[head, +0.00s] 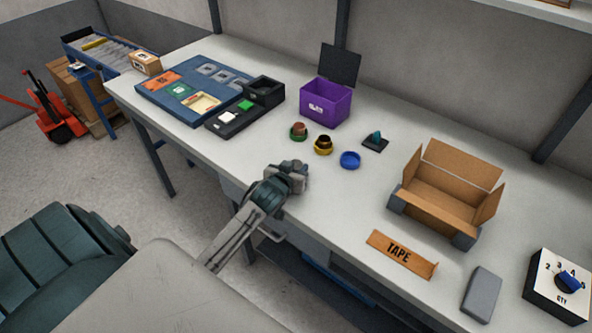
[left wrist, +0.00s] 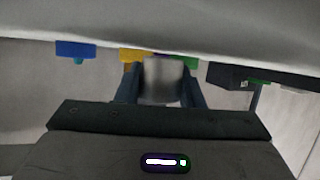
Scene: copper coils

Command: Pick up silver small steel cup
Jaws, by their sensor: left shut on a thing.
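My left gripper (head: 299,177) is over the front part of the white table, in front of the coloured holders. In the left wrist view its two fingers (left wrist: 161,84) are shut on a silver small steel cup (left wrist: 162,79), which sits between them. In the head view the cup is mostly hidden by the gripper and hard to make out. My right gripper is not in view.
Behind the gripper stand a green holder (head: 299,132), a yellow holder (head: 323,146) and a blue holder (head: 350,160). A purple box (head: 326,103), a black tray (head: 262,92) and an open cardboard box (head: 447,190) stand around. A TAPE piece (head: 401,254) lies front right.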

